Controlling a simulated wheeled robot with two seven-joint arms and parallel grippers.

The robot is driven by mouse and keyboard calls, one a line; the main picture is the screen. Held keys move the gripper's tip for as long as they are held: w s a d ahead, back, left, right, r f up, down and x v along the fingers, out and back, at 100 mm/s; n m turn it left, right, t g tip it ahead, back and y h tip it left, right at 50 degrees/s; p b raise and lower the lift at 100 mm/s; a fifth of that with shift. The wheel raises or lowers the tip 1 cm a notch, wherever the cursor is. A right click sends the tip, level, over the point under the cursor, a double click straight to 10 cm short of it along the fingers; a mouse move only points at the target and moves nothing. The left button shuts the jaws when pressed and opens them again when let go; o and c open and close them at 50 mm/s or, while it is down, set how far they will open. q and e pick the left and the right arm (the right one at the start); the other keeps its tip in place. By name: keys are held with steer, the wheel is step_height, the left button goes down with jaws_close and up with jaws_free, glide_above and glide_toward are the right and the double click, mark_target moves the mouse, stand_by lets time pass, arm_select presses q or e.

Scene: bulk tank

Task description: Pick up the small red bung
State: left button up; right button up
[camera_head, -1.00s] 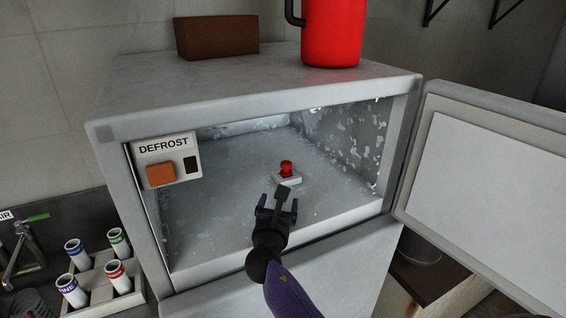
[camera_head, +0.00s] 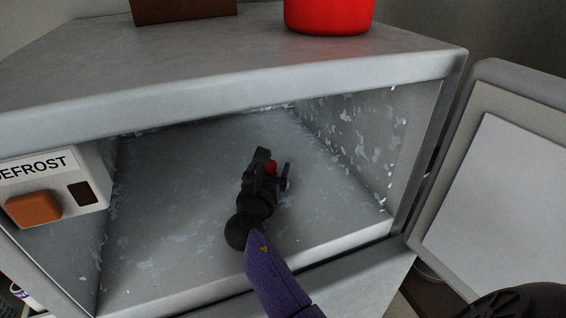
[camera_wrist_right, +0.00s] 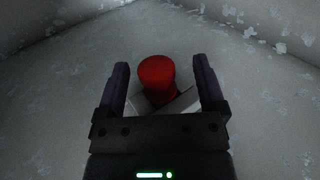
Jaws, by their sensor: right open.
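The small red bung (camera_head: 271,167) is inside the frosted open compartment, mostly hidden behind my right gripper in the head view. In the right wrist view the bung (camera_wrist_right: 157,78) stands upright on a small pale block (camera_wrist_right: 150,102). My right gripper (camera_head: 272,167) is open at the bung. In the right wrist view its two fingers (camera_wrist_right: 161,82) stand apart, one on each side of the bung, with visible gaps, so neither finger appears to touch it. My left gripper is not in view.
The frosty compartment (camera_head: 170,200) has side walls, a ceiling edge and a front sill around my right arm. Its door (camera_head: 500,170) stands open at right. A DEFROST panel (camera_head: 75,165) is at left. A red vessel (camera_head: 330,15) and brown block (camera_head: 185,8) stand on top.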

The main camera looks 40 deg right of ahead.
steer(key=shift+w+d, duration=0.15)
steer(key=shift+d, duration=0.1)
steer(key=shift+a+r, duration=0.15)
steer(key=shift+a, duration=0.25)
jaws_close()
